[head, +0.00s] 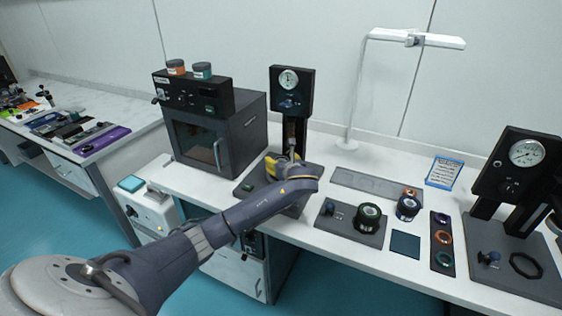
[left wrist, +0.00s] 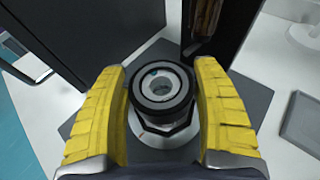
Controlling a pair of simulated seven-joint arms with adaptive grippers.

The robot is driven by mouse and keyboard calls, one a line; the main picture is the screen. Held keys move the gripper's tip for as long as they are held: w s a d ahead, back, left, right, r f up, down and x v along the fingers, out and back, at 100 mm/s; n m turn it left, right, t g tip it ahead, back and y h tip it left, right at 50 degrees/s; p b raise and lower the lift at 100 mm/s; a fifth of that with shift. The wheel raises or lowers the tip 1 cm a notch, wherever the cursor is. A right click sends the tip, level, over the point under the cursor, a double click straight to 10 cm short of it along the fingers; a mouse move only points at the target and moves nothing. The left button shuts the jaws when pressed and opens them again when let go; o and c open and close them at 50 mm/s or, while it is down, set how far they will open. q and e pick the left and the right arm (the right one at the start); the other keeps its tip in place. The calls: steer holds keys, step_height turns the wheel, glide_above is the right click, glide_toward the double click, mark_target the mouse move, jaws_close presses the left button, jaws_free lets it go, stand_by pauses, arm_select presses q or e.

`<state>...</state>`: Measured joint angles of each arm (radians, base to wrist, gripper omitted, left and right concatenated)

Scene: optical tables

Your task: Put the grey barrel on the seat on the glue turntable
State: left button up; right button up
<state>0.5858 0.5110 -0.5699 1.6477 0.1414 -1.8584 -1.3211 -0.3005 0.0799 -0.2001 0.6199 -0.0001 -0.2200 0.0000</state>
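The grey barrel (left wrist: 162,85), a short dark cylinder with a pale ring inside its rim, stands upright between my left fingers in the left wrist view. Below it show a dark angular seat (left wrist: 178,130) and a pale round plate (left wrist: 150,137) of the glue turntable. My left gripper (left wrist: 161,75) has its yellow fingers apart, one on each side of the barrel, with thin gaps visible. In the head view my left gripper (head: 284,165) is low at the turntable station (head: 290,95) and hides the barrel. My right gripper is not in view.
A dark oven (head: 215,135) stands left of the station, close to my arm. To the right are a tray (head: 335,223) with a green-ringed part (head: 367,217), a blue-ringed part (head: 407,207), a ring tray (head: 442,240) and a gauge press (head: 515,180).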

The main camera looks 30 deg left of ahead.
arm_select(q)
steer(key=o, duration=0.4)
steer(key=shift+r, duration=0.2)
steer(key=v, duration=1.2)
